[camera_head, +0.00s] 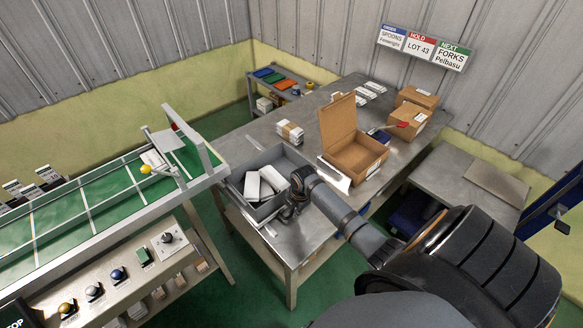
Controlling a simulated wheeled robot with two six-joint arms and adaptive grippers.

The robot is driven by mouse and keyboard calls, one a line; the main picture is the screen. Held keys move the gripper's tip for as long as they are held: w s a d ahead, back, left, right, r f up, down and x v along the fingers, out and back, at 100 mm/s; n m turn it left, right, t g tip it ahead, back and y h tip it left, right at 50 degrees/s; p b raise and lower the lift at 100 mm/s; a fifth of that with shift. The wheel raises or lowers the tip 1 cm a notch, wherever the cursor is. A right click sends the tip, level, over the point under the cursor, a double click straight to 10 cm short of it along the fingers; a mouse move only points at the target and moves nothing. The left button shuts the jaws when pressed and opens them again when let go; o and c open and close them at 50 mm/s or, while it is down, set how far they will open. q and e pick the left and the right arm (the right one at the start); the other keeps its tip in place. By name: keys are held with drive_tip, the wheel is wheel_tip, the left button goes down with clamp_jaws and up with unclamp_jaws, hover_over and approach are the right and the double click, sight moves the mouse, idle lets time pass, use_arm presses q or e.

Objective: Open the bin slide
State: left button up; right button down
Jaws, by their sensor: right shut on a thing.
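A grey open-topped bin (241,167) stands on the near left part of the metal table, with several white packs (268,181) in it. My right gripper (288,211) is at the bin's near right side, low by its wall. It is shut on a part there, which I take to be the bin slide; the fingertips and the held part are small and partly hidden by the gripper itself. How far the slide stands open cannot be made out. My left gripper is not in view.
An open cardboard box (350,150) stands right of the bin, with closed cartons (409,118) behind it. A stack of white packs (290,131) lies behind the bin. A green conveyor (100,205) with a button panel (121,273) is on the left.

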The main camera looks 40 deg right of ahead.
drive_tip(key=shift+s, duration=0.15)
drive_tip(key=c, duration=1.4)
unclamp_jaws()
drive_tip(key=shift+d, duration=0.1)
wheel_tip(320, 180, up, 12)
drive_tip(key=s, duration=0.2)
